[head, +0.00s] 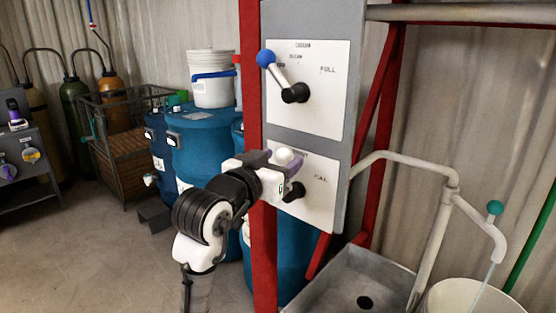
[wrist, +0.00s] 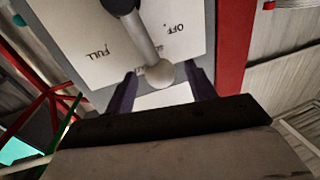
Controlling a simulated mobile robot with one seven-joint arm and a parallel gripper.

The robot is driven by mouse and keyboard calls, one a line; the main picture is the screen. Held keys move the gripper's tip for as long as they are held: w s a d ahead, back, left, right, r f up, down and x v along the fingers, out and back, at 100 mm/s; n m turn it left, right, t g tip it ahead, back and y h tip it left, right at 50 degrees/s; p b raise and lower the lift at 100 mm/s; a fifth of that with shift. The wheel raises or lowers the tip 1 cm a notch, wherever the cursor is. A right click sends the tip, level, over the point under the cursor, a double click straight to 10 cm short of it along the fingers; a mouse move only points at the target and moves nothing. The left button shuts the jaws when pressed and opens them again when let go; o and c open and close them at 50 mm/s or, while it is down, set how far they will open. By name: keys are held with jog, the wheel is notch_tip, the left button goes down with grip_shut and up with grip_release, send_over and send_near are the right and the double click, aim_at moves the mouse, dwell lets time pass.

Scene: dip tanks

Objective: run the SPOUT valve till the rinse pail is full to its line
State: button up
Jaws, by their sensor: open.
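The lower valve plate (head: 318,208) carries a lever with a white ball knob (head: 284,156) and a dark pivot (head: 293,191). Its lettering is partly hidden. My gripper (head: 281,161) is open with its purple fingers at the white knob. In the wrist view the white knob (wrist: 159,75) sits between the open fingers, and the lever lies between the words FULL and OFF. The white spout pipe (head: 483,215) has a teal knob. A thin pale stream (head: 487,283) falls from it into the white rinse pail (head: 450,296). The pail is cut off by the frame; its line and water level are not visible.
An upper plate (head: 325,110) holds a blue-knobbed lever (head: 267,59). A red post (head: 264,250) stands close beside my arm. A metal sink (head: 340,285) lies below the panel. Blue drums (head: 205,150) and a wire cart (head: 112,150) stand behind; floor at left is clear.

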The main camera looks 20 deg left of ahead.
grip_shut()
dwell(0.3)
jog(key=shift+w+a+f+n+g+p, duration=0.3)
jog(key=shift+a+n+p, duration=0.45)
jog(key=shift+n+p, duration=0.3)
jog(key=shift+w+a+f+n+g+p, duration=0.15)
jog(key=shift+w+a+f+n+p, duration=0.2)
jog(key=shift+a+n+p, duration=0.55)
jog(key=shift+w+a+f+n+g+p, duration=0.2)
jog(key=shift+a+f+n+p, duration=0.3)
jog(key=shift+n+p, duration=0.75)
